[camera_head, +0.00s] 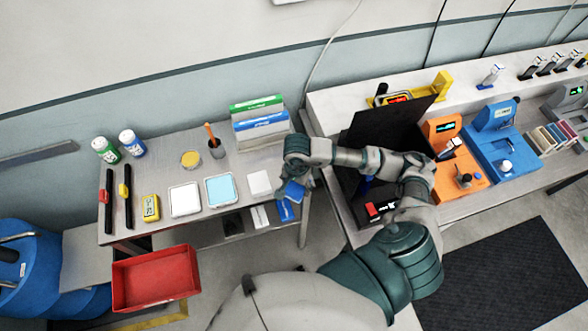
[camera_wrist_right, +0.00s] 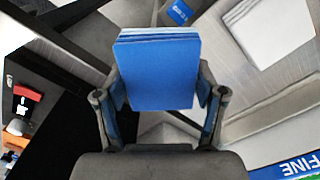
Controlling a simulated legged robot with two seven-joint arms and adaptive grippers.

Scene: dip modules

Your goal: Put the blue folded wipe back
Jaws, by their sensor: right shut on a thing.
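The blue folded wipe (camera_head: 294,193) is a small layered blue square. My right gripper (camera_head: 290,184) is shut on it, at the right end of the left table. In the right wrist view the wipe (camera_wrist_right: 157,72) stands between the two fingers of the right gripper (camera_wrist_right: 160,98), its folded layers showing along the top edge. The wipe appears clear of the tabletop, by the table's right edge. A white folded stack (camera_head: 259,183) lies just left of it on the table, and shows in the wrist view (camera_wrist_right: 268,30). My left gripper is not in view.
Green-labelled and blue-labelled boxes (camera_head: 262,133) stand behind. A white tray (camera_head: 185,199) and a light-blue tray (camera_head: 220,190) lie further left. A blue packet (camera_head: 285,211) is on the lower shelf. A black panel (camera_head: 375,135) stands on the right bench. A gap separates table and bench.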

